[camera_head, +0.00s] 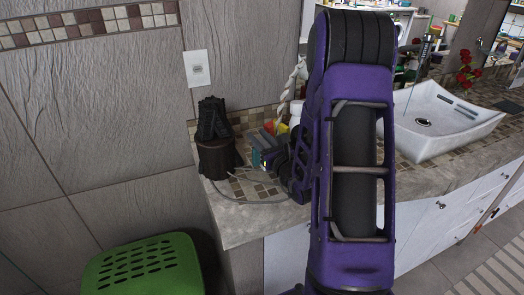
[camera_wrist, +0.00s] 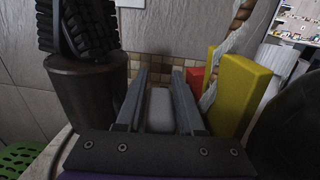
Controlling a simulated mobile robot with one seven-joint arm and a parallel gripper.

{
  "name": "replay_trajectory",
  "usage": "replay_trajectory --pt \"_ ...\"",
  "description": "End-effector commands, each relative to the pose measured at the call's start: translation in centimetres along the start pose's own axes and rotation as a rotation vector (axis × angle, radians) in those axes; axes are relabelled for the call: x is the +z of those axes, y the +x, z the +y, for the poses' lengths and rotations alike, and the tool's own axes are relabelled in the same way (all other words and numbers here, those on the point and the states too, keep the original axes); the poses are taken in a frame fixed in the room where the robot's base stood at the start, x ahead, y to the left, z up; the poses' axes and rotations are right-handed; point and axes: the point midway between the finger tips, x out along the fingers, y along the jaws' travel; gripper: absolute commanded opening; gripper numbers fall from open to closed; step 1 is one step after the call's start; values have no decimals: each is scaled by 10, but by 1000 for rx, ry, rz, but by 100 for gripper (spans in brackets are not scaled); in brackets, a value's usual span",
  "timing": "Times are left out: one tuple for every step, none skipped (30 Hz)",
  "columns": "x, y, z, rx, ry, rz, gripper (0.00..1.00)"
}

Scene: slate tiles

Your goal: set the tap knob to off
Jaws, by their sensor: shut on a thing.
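A tap (camera_head: 428,44) stands behind the white basin (camera_head: 445,118) at the right of the head view. A thin pale line runs down from it towards the basin; I cannot tell if it is water. The tap's knob is too small to make out. My gripper (camera_head: 262,158) is low over the left end of the counter, far left of the tap. In the wrist view my gripper (camera_wrist: 160,100) has its two fingers on either side of a pale grey-white object (camera_wrist: 160,110) and is shut on it. My arm hides the middle of the counter.
A dark cup with black brushes (camera_head: 214,155) stands just left of my gripper. A yellow block (camera_wrist: 240,92) and a red item (camera_wrist: 196,76) are close on the right. A green perforated bin (camera_head: 143,266) is below the counter (camera_head: 245,222). Red flowers (camera_head: 467,70) are behind the basin.

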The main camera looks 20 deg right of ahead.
Motion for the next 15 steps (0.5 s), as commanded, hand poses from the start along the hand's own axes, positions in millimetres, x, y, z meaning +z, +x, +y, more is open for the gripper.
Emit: replay_trajectory --pt "-6 0 0 0 1 1 0" --pt "-10 0 0 0 1 1 0" --pt "-16 0 0 0 2 3 0" --pt "-22 0 0 0 3 3 0" --pt "-26 0 0 1 3 3 0" --pt "-32 0 0 1 2 3 0" --pt "-36 0 0 1 2 3 0" --pt "-39 -1 0 1 1 2 0" --pt "-41 0 0 1 1 1 0" --pt "-42 0 0 1 0 0 0" --pt "-43 0 0 1 0 -1 0" --pt "-43 0 0 1 0 -1 0" --pt "-43 0 0 1 0 -1 0" --pt "-42 0 0 0 0 -1 0" --pt "-42 0 0 0 0 -1 0"
